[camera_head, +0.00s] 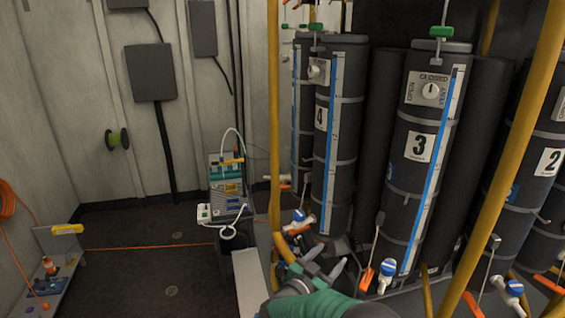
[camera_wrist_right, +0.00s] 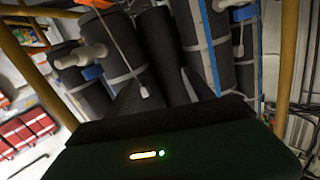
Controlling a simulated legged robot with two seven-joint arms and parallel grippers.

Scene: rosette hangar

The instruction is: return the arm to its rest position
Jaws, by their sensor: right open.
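My right gripper (camera_head: 325,260) shows at the bottom centre of the head view, at the end of my green-sleeved arm. Its two fingers are apart with nothing between them, so it is open. It is low in front of the dark cylinders, with cylinder 4 (camera_head: 320,150) behind it and cylinder 3 (camera_head: 415,180) to its right. In the right wrist view my open fingers (camera_wrist_right: 162,88) point toward dark cylinders, and I cannot tell how close they are. My left gripper is not in view.
Yellow posts (camera_head: 273,100) stand in front of the cylinders. Blue-and-white valves (camera_head: 387,270) and orange handles (camera_head: 366,281) sit low near the gripper. An equipment stack (camera_head: 229,190) stands left of it. The dark floor (camera_head: 165,275) at left is mostly clear, apart from an orange cable.

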